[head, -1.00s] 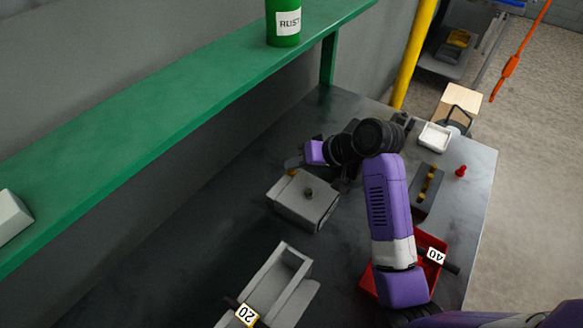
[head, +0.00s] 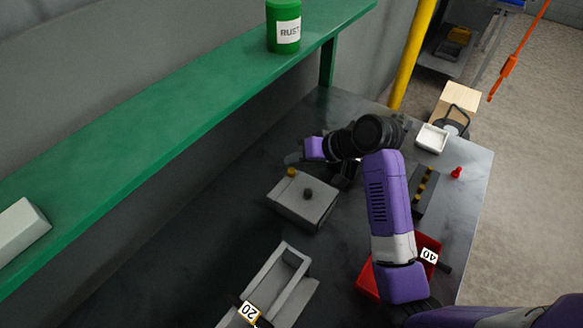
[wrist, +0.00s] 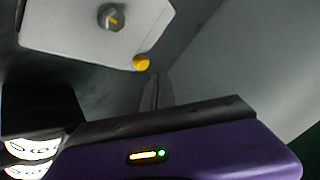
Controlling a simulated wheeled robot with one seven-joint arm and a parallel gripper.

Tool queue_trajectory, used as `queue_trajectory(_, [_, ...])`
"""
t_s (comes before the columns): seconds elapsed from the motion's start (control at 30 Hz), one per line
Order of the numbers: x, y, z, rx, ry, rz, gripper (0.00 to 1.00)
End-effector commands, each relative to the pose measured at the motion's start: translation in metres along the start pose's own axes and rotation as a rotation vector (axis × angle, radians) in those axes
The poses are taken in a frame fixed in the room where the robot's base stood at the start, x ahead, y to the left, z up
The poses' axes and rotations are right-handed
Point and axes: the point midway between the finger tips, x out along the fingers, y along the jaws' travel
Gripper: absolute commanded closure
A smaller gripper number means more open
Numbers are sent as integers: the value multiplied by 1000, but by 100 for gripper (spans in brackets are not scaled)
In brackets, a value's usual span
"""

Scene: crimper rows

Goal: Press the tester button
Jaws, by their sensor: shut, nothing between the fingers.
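The tester looks to be the pale grey box (head: 290,207) on the dark bench, also at the top left of the wrist view (wrist: 70,45). A small round yellow button (head: 291,172) stands at its far edge and shows in the wrist view (wrist: 141,62). A dark grey knob (head: 307,194) sits on its top; in the wrist view the knob (wrist: 111,17) has a yellow mark. My gripper (head: 292,159) is shut and empty, just beyond the button in the head view. Its dark fingertips (wrist: 153,92) appear apart from the button in the wrist view.
A green shelf (head: 190,115) runs above the bench's back, carrying a green can (head: 284,27). A grey tray marked 20 (head: 275,285) is in front. At right are a red bin marked 40 (head: 368,280), a dark block (head: 424,190), a red piece (head: 456,172) and a white dish (head: 432,138).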

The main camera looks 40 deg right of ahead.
Motion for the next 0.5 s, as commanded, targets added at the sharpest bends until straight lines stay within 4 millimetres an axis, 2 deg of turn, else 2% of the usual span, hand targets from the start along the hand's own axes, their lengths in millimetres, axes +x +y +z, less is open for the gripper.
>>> queue_trajectory(0.1, [-11,-8,-8,0,0,0,100])
queue_trajectory(0.5, [-31,-22,-22,0,0,0,100])
